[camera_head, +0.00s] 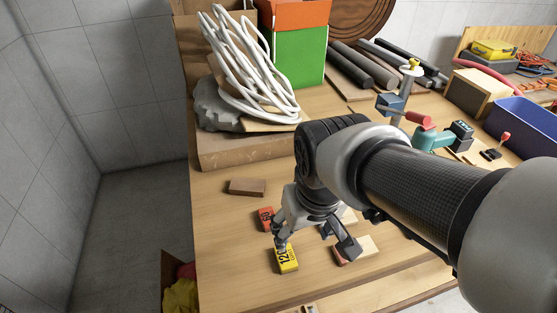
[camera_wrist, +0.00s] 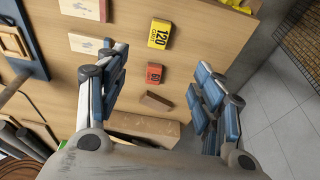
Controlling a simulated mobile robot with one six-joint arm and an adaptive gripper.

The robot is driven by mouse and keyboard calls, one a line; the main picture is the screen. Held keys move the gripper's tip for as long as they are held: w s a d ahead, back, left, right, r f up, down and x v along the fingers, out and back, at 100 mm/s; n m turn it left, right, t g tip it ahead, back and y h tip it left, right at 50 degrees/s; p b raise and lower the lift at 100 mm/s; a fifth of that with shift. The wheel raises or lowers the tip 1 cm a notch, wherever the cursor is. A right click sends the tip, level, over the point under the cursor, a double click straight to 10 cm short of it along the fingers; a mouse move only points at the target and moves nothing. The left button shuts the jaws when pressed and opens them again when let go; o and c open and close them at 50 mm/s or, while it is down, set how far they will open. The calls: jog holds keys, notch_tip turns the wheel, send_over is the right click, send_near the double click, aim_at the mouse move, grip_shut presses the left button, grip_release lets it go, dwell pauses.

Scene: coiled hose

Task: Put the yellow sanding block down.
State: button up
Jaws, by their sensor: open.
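The yellow sanding block (camera_head: 287,261), marked 120, lies on the wooden workbench (camera_head: 225,240) near its front edge. It also shows in the wrist view (camera_wrist: 160,33) at top centre, flat on the bench top. My gripper (camera_head: 314,243) is open and empty above the bench. In the head view its left finger overlaps the block's far end; whether they touch cannot be told there.
A red block (camera_head: 266,218) and a brown block (camera_head: 246,187) lie farther back on the bench. A coiled white hose (camera_head: 245,75) stands at the back left. The bench's left front is clear.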

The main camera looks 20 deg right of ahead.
jog(key=s+r+t, duration=0.1)
jog(key=s+r, duration=0.2)
jog(key=s, duration=0.3)
jog(key=shift+s+t, duration=0.3)
jog(key=shift+t, duration=0.1)
jog(key=shift+r, duration=0.1)
jog(key=shift+o, duration=0.5)
dwell(0.3)
